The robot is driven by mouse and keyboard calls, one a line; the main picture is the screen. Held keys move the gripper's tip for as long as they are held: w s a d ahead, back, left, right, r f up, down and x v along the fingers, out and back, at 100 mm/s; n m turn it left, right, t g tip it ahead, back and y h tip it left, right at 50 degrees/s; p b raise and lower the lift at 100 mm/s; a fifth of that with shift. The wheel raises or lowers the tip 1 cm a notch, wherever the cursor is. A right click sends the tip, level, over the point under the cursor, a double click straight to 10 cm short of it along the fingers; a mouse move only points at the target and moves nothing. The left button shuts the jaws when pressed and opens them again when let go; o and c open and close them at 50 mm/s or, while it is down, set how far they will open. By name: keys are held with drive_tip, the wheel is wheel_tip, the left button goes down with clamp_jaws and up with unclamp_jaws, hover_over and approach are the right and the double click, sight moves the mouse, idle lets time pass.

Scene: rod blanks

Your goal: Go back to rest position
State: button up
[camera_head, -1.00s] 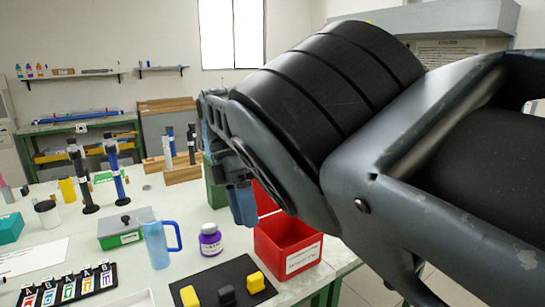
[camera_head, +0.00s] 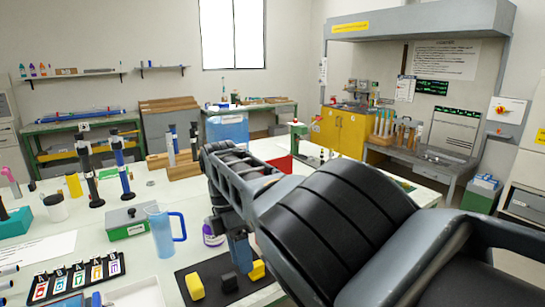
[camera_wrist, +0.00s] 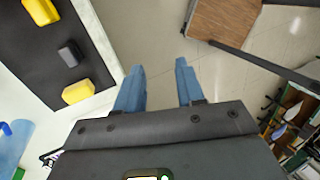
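My gripper (camera_wrist: 158,88) shows in the wrist view with its two blue fingers apart and nothing between them. It hangs past the edge of the white table, over the tiled floor. In the head view my gripper (camera_head: 240,252) is partly hidden behind my arm, near the right edge of the black mat (camera_head: 211,296). In the wrist view the mat (camera_wrist: 100,80) lies to the left of the fingers, with two yellow blocks (camera_wrist: 79,92) and a dark block (camera_wrist: 69,53) on it.
A blue jug (camera_head: 163,235) and a purple-labelled bottle (camera_head: 212,236) stand left of my arm. A red bin (camera_head: 284,163) is mostly hidden behind my arm. Open floor lies right of the table.

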drive_tip(key=s+f+m+t+y, duration=0.1)
drive_tip(key=s+f, duration=0.2)
drive_tip(key=f, duration=0.7)
drive_tip(key=s+f+m+t+y, duration=0.1)
drive_tip(key=s+f+m+y, duration=0.15)
drive_tip(key=f, duration=0.65)
drive_tip(key=s+f+m+t, duration=0.1)
drive_tip(key=s+f, duration=0.2)
drive_tip(key=f, duration=0.7)
drive_tip(key=s+d+f+m+t+y, duration=0.2)
drive_tip(key=s+d+f+m, duration=0.15)
drive_tip(key=s, duration=0.45)
drive_tip(key=s+d+f+m+t+y, duration=0.1)
drive_tip(key=s+d+f+m+t, duration=0.15)
drive_tip(key=s+f, duration=0.35)
drive_tip(key=s+d+r+m+t+h+b, duration=0.1)
drive_tip(key=s+d+r+m+t, duration=0.25)
drive_tip(key=s+d+r, duration=0.45)
drive_tip(key=s+d+r+m+t+h, duration=0.1)
drive_tip(key=s+d+r+m+t, duration=0.2)
drive_tip(key=s+d+r+m, duration=0.5)
drive_tip(key=s+d+r+m+t+h, duration=0.1)
drive_tip(key=s+d+r+t, duration=0.1)
drive_tip(key=s+r, duration=0.4)
drive_tip(key=s+d+r+t+h, duration=0.1)
drive_tip(key=s+d+r, duration=0.3)
drive_tip(key=r, duration=1)
drive_tip(key=shift+s+m+t, duration=0.4)
drive_tip(key=shift+s+t, duration=0.3)
drive_tip(key=shift+s, duration=0.2)
